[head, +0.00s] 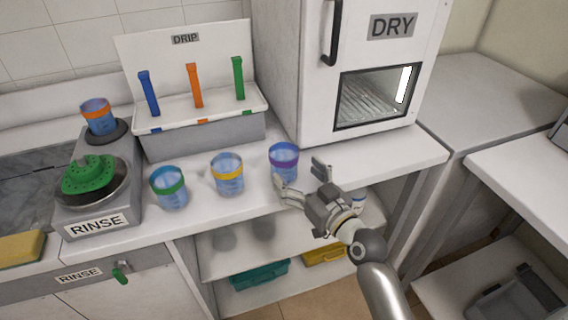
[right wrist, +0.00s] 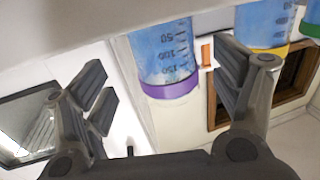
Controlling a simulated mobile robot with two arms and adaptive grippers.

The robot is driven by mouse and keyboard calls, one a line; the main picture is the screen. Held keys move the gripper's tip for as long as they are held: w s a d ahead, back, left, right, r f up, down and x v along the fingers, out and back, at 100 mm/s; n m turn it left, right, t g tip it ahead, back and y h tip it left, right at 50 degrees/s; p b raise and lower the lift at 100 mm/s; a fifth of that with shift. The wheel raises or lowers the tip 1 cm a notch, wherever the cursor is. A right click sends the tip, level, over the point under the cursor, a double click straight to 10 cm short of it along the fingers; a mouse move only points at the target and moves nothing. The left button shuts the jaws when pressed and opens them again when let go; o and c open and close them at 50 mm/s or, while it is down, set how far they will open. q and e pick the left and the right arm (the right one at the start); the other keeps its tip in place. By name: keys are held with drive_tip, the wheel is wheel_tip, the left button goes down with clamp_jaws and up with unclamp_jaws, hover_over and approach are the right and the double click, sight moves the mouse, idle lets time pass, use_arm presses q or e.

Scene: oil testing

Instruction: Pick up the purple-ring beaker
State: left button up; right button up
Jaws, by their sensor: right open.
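The purple-ring beaker (head: 284,161) is a clear blue cup with a purple band, standing upright on the white counter in front of the drying cabinet. My right gripper (head: 298,180) is open just in front and to the right of it, with one fingertip overlapping its lower edge in the head view. In the right wrist view the purple-ring beaker (right wrist: 166,60) shows between the open fingers (right wrist: 165,85), beyond the tips or among them; I cannot tell whether anything touches. My left gripper is not in view.
A yellow-ring beaker (head: 228,175) and a green-ring beaker (head: 169,188) stand to the left. An orange-ring beaker (head: 98,116) sits on the rinse unit (head: 98,222). The DRIP rack (head: 205,137) and DRY cabinet (head: 362,75) stand behind.

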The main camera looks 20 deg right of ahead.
sight(292, 171)
drive_tip(key=x, duration=0.3)
drive_tip(key=shift+w+a+r+p, duration=0.1)
drive_tip(key=shift+w+a+p, duration=0.2)
drive_tip(key=shift+p, duration=0.1)
drive_tip(key=shift+w+a, duration=0.15)
drive_tip(key=shift+w, duration=0.35)
drive_tip(key=c, duration=1.1)
drive_tip(key=shift+c, duration=0.2)
